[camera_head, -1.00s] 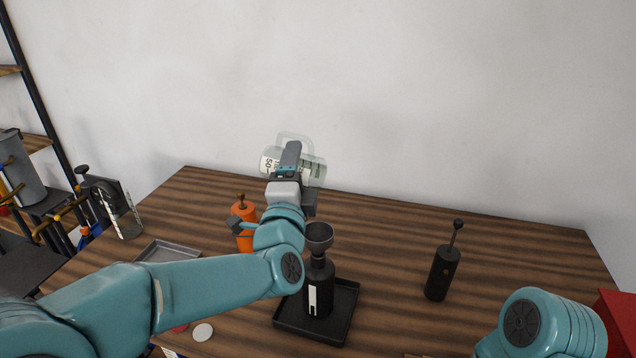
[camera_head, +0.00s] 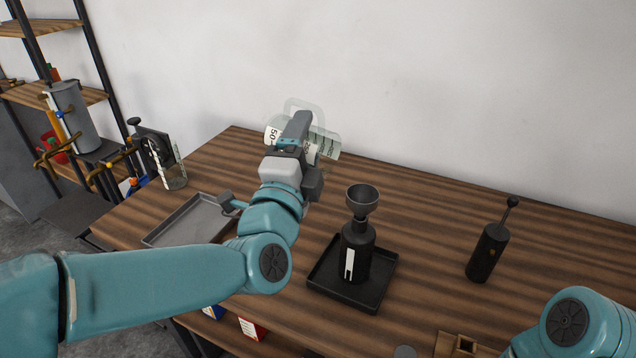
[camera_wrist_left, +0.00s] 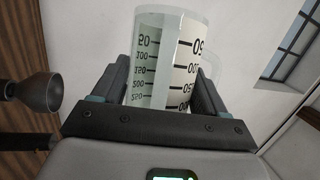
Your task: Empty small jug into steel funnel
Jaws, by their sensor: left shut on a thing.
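The small jug (camera_head: 325,146), clear with printed measuring marks, is in my left gripper (camera_head: 296,137), lying tilted above the back of the table. The jaws are shut on it and cover its middle. In the left wrist view the jug (camera_wrist_left: 163,60) sits between both fingers (camera_wrist_left: 160,88); I cannot tell whether it holds anything. The steel funnel (camera_head: 361,199) stands upright in the neck of a dark bottle (camera_head: 357,262), to the right of and lower than the jug, apart from it. The funnel also shows in the left wrist view (camera_wrist_left: 41,92). My right gripper is out of view.
The bottle stands in a black tray (camera_head: 330,292). A grey tray (camera_head: 188,222) lies at the left. A black bottle with a tall handle (camera_head: 487,252) stands at the right. Wood between the trays and black bottle is bare.

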